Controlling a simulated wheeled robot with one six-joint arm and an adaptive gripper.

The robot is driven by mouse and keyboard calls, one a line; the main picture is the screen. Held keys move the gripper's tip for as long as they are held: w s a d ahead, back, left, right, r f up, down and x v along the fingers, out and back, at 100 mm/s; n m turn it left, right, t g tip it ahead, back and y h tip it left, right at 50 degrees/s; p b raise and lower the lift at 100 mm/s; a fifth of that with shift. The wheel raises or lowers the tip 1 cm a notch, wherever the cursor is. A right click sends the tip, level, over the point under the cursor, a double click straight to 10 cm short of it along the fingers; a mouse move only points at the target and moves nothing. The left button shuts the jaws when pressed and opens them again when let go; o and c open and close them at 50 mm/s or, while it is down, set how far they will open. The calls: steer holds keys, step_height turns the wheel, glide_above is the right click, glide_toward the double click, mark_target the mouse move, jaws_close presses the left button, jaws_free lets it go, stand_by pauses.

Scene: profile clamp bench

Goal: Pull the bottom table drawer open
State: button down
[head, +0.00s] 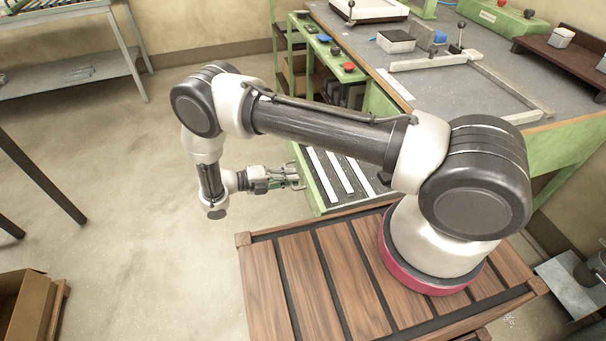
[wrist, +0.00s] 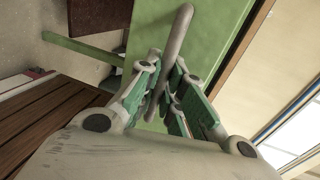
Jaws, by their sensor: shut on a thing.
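The bottom table drawer (head: 314,194) stands out from the green table in the head view, with its dark inside and several white strips showing. Its green front (wrist: 218,42) fills the middle top of the wrist view. A grey bar handle (wrist: 178,33) runs along that front. My gripper (head: 296,178) is at the drawer's front in the head view. In the wrist view, my gripper (wrist: 165,82) has its green-padded fingers on both sides of the handle, shut on it. The handle's lower part is hidden between the fingers.
The green table (head: 440,95) holds a metal frame (head: 510,88), a grey box (head: 396,41) and a wooden rack (head: 560,58). A slatted wooden platform (head: 300,270) lies under my arm's base. The floor (head: 130,180) left of my gripper is clear. A cardboard box (head: 25,305) stands at lower left.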

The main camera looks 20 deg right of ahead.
steer(key=shift+f+v, duration=0.15)
steer(key=shift+v, duration=0.55)
steer(key=shift+f+v, duration=0.15)
steer(key=shift+v, duration=0.5)
steer(key=shift+a, duration=0.1)
steer(key=c, duration=1.5)
jaws_free()
steer(key=v, duration=1.2)
